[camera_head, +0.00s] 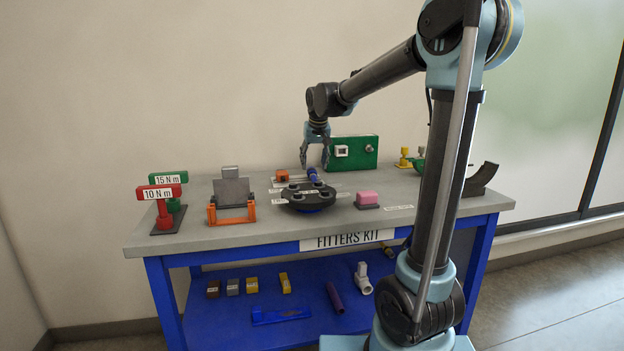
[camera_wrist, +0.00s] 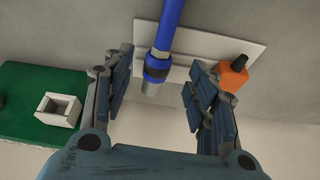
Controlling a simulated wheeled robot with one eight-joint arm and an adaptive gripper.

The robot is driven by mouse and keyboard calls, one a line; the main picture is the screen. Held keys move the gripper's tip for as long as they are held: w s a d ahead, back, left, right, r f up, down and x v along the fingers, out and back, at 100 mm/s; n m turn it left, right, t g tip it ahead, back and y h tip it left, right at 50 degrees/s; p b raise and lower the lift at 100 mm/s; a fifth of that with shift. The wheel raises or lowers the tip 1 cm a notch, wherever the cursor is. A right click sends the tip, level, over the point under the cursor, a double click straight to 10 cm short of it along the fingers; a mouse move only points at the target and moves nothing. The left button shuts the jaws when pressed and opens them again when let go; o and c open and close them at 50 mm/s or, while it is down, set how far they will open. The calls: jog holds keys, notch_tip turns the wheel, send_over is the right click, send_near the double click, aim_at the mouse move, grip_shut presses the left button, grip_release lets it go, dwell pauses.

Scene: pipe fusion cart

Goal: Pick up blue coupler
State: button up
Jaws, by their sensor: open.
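The blue coupler (camera_wrist: 157,66) shows in the wrist view as a dark blue ringed sleeve at the end of a bright blue pipe (camera_wrist: 169,25). A short grey stub extends beyond it. In the head view the coupler (camera_head: 312,173) is a small blue piece at the back of the bench, behind the black round turntable (camera_head: 309,196). My gripper (camera_head: 314,167) is open above it, fingers pointing down. In the wrist view my gripper (camera_wrist: 153,88) has one finger on each side of the coupler, with a gap on both sides. It holds nothing.
An orange block with a black knob (camera_wrist: 232,74) sits close to my right-hand finger in the wrist view. A green box (camera_head: 354,152) with a white socket stands behind. The grey bench (camera_head: 240,235) also carries a pink block (camera_head: 367,199), an orange-framed stand (camera_head: 232,210) and torque-labelled red and green tools (camera_head: 163,205).

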aim_at(313, 171)
jog(key=shift+w+x, duration=0.2)
jog(key=shift+x, duration=1.3)
jog(key=shift+w+x, duration=0.25)
jog(key=shift+x, duration=1.25)
jog(key=shift+r, duration=0.2)
grip_shut()
